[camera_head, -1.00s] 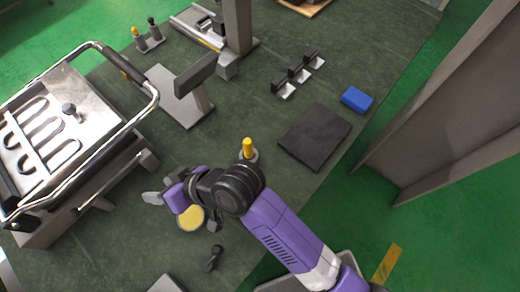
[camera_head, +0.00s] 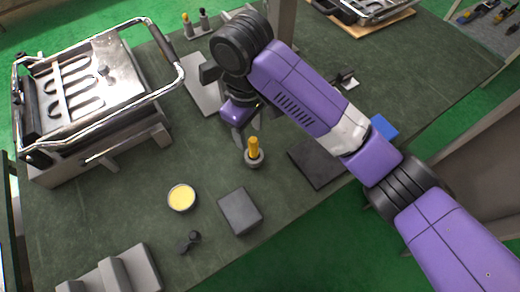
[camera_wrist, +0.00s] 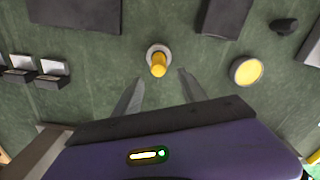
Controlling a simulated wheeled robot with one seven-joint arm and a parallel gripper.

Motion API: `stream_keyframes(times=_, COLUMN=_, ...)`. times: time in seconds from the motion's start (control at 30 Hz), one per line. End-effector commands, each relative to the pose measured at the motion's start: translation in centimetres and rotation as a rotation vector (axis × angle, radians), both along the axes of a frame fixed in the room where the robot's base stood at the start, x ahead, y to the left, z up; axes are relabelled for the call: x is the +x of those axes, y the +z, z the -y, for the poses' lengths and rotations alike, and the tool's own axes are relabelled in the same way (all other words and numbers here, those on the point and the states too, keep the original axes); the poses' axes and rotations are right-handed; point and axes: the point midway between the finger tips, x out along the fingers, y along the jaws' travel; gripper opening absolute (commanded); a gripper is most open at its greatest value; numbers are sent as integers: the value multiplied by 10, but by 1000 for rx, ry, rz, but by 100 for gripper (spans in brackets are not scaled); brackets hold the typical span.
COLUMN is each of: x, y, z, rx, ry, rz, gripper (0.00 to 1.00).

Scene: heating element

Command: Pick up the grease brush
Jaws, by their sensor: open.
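The grease brush (camera_head: 253,147) has a yellow handle and stands upright in a small round grey holder (camera_head: 254,160) on the dark green worktop. It also shows in the wrist view, where the yellow handle (camera_wrist: 158,67) lies just past my fingertips, centred between them. My gripper (camera_head: 246,130) is open and empty, its fingers pointing down, just behind the brush in the head view. In the wrist view my gripper (camera_wrist: 160,80) has its two fingers spread either side of the line to the handle. The brush's lower end is hidden in the holder.
A round tin of yellow grease (camera_head: 182,198), a dark grey block (camera_head: 240,211) and a small black part (camera_head: 189,241) lie nearby. A dark flat plate (camera_head: 316,162) is right of the brush. A large metal press with a tubular handle (camera_head: 90,90) stands at left.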

Motion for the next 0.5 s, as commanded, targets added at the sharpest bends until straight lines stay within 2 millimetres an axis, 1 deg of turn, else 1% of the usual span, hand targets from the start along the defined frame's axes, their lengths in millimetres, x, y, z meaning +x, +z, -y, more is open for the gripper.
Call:
stream_keyframes(times=0.2, x=-1, y=-22, z=1, rx=-2, ry=-1, rz=-2, gripper=49)
stream_keyframes(times=0.33, x=-3, y=-33, z=5, rx=-1, ry=-2, rz=-2, gripper=49)
stream_keyframes(times=0.5, x=-8, y=-58, z=11, rx=-1, ry=-1, rz=-2, gripper=49)
